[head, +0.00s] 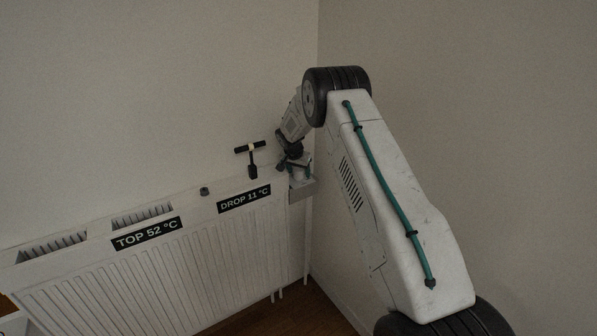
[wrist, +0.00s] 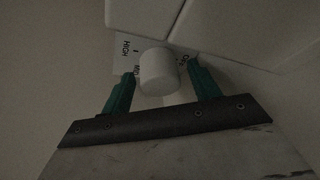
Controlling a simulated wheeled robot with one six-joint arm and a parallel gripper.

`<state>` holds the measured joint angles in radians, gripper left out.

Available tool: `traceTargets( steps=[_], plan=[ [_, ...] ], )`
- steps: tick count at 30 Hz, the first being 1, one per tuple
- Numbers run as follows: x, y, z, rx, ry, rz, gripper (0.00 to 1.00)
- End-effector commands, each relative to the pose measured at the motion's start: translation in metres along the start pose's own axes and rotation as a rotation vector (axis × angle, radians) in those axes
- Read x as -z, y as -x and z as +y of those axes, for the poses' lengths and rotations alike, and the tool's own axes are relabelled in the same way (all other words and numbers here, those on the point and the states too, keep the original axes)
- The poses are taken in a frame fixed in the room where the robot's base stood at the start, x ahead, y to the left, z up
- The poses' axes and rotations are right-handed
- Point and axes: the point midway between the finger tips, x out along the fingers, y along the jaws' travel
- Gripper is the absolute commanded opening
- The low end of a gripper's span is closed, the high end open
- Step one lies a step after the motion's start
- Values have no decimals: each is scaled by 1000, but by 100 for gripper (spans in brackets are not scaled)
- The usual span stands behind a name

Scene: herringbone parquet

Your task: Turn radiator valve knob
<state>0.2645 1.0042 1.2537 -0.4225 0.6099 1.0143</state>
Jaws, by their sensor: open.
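The white radiator valve knob (wrist: 158,72) shows in the wrist view, between the two green fingers of my gripper (wrist: 160,84). The fingers stand apart, one on each side of the knob, and a gap shows at least on the left; I cannot tell whether the right finger touches it. Behind the knob is a white plate (wrist: 124,58) with dark lettering, "HIGH" readable on the left. In the head view my gripper (head: 296,168) is at the radiator's right end, and the knob is not clearly seen there.
The white radiator (head: 190,265) carries labels "TOP 52 °C" (head: 147,233) and "DROP 11 °C" (head: 244,199). A black T-handled tool (head: 251,158) stands on its top near my gripper, with a small dark cap (head: 204,191) further left. The wall corner is close behind.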

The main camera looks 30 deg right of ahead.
Motion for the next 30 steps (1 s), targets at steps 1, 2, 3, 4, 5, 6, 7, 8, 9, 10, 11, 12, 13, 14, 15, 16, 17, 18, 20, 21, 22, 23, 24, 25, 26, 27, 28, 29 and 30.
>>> traceTargets(
  steps=[1,2,3,4,5,6,7,8,9,10,11,12,13,14,15,16,17,18,20,21,22,23,24,25,26,27,28,29,30],
  plan=[
    [0,0,0,0,0,0,61],
    [0,0,0,0,0,0,58],
    [0,0,0,0,0,0,47],
    [0,0,0,0,0,0,39],
    [0,0,0,0,0,0,31],
    [0,0,0,0,0,0,20],
    [0,0,0,0,0,0,16],
    [0,0,0,0,0,0,16],
    [0,0,0,0,0,0,16],
    [0,0,0,0,0,0,16],
    [0,0,0,1,1,0,16],
    [0,0,0,2,3,0,16],
    [0,0,0,3,5,0,16],
    [0,1,0,4,9,0,16],
    [0,1,0,7,16,0,17],
    [0,1,0,10,22,0,17],
    [0,1,0,13,29,0,17],
    [0,1,0,19,43,1,17],
    [0,1,0,29,67,-1,17],
    [0,1,0,37,86,-1,17],
    [1,1,0,44,102,-1,17],
    [1,1,1,52,120,-1,17],
    [1,1,1,62,146,-2,17],
    [1,1,1,71,168,-2,17],
    [1,1,1,81,190,-2,17],
    [1,1,1,94,221,-2,17],
    [1,1,1,104,246,-3,17],
    [1,1,1,115,272,-3,17],
    [1,1,1,129,306,-4,17]
  ],
)
